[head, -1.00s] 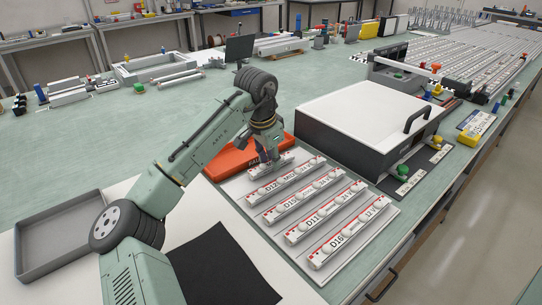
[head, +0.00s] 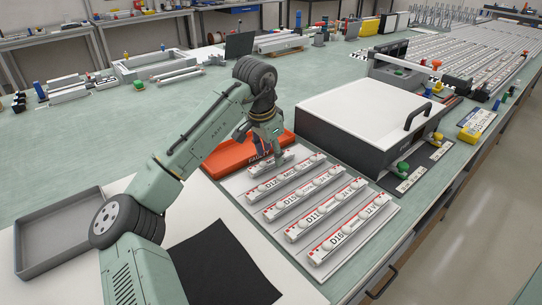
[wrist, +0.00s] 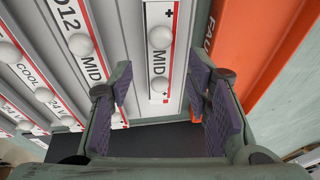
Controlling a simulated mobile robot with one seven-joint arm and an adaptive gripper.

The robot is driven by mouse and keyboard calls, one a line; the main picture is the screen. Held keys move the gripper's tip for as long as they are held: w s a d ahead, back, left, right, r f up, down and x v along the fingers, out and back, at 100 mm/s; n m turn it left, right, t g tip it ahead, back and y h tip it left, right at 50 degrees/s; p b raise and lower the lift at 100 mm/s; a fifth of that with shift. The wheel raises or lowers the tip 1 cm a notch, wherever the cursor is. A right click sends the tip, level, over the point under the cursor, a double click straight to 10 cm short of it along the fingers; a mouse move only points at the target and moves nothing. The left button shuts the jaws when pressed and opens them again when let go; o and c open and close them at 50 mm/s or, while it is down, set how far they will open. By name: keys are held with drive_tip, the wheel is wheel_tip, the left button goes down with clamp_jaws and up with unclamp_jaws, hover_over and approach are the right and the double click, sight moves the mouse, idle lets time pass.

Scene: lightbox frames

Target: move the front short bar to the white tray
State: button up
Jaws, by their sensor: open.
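A short white bar marked MID (wrist: 160,60) lies on the light panel, with a white dome and red edge strips. It also shows in the head view (head: 284,156), partly hidden by my gripper. My gripper (wrist: 161,84) is open, with one purple-padded finger on each side of the bar in the wrist picture. No contact with the bar shows, and the height gap is hard to judge. In the head view my gripper (head: 269,152) is over the far left end of the row of bars. A white-walled tray (head: 160,66) stands on the bench at the back left.
Several longer labelled bars (head: 327,202) lie parallel in front of the short bar. An orange tray (head: 228,158) marked FAULTY is close behind it. A white-topped box (head: 360,108) stands right; a grey tray (head: 30,262) lies left.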

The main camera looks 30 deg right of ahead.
drive_tip(key=b+v, duration=0.1)
drive_tip(key=v, duration=0.9)
drive_tip(key=shift+r+b, duration=0.3)
drive_tip(key=shift+r, duration=0.1)
